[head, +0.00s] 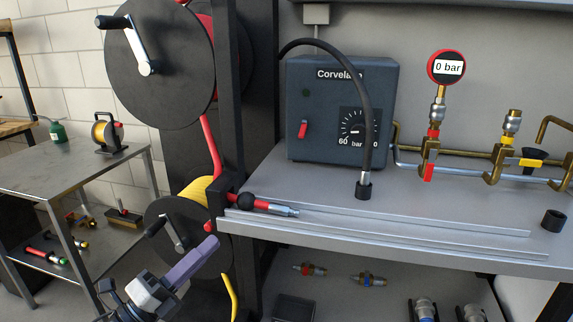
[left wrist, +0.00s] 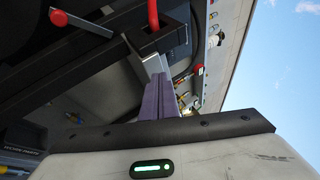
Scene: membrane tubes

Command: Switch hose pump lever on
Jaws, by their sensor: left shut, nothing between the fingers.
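The hose pump (head: 340,110) is a dark blue-grey box labelled "Corvela…" on the bench. Its red lever (head: 303,129) is on the left of the front face, beside a dial marked 60 and bar. A round gauge (head: 446,67) with a red rim reads "0 bar". My left gripper (head: 209,246), with purple fingers, is low and left of the bench edge, well apart from the lever. In the left wrist view its fingers (left wrist: 165,97) are together, with nothing between them. My right gripper is not in view.
A black hose (head: 366,120) arches in front of the pump. A red-and-black hose end with a metal tip (head: 268,204) lies at the bench's front left. A dark upright post (head: 234,90) and hose reels (head: 160,65) stand left of the bench. Brass valves (head: 430,152) are at right.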

